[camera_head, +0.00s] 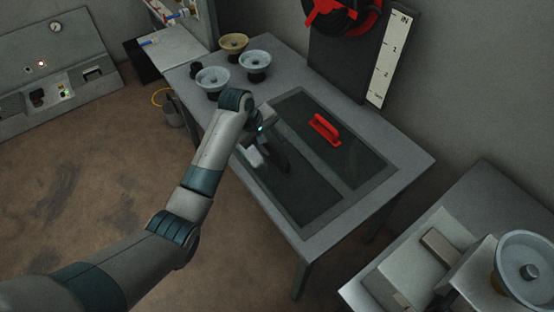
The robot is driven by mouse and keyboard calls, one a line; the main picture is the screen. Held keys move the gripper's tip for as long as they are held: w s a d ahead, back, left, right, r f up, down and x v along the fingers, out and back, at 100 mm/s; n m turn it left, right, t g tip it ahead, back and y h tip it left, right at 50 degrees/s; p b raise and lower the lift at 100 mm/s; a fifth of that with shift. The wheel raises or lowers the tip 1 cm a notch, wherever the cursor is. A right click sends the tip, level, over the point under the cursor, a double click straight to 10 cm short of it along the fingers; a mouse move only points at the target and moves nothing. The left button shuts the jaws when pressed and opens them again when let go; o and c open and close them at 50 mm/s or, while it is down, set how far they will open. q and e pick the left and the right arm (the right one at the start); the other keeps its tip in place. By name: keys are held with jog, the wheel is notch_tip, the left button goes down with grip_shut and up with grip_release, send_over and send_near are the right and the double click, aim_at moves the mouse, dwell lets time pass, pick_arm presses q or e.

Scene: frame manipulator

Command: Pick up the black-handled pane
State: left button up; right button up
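A grey frame with two dark panes lies flat on the table in the head view. The left pane (307,193) is partly covered by my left arm and gripper. A dark shape beside the gripper could be its black handle, but I cannot separate it from the fingers. The right pane (361,168) carries a red handle (325,130). My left gripper (273,158) is low over the upper part of the left pane. Whether its fingers are open or closed on a handle is not clear. My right gripper is out of view.
Several round suction-cup-like objects (257,62) stand on the table's far left end. A black board with a red item and a white scale (393,60) stands behind the table (413,172). A second table with grey boxes and a bowl-shaped part (528,262) is at lower right.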

aim_at(276, 151)
pick_arm(q)
jog(key=shift+s+d+f+p, duration=0.1)
jog(key=shift+d+f+p, duration=0.15)
jog(key=shift+f+p, duration=0.25)
jog(key=x, duration=0.1)
jog(key=p+x, duration=0.1)
jog(key=shift+s+d+f, duration=0.2)
jog(key=shift+f, duration=0.25)
jog(key=shift+w+d+f, duration=0.2)
jog(key=shift+f, duration=0.45)
grip_shut()
dwell(0.7)
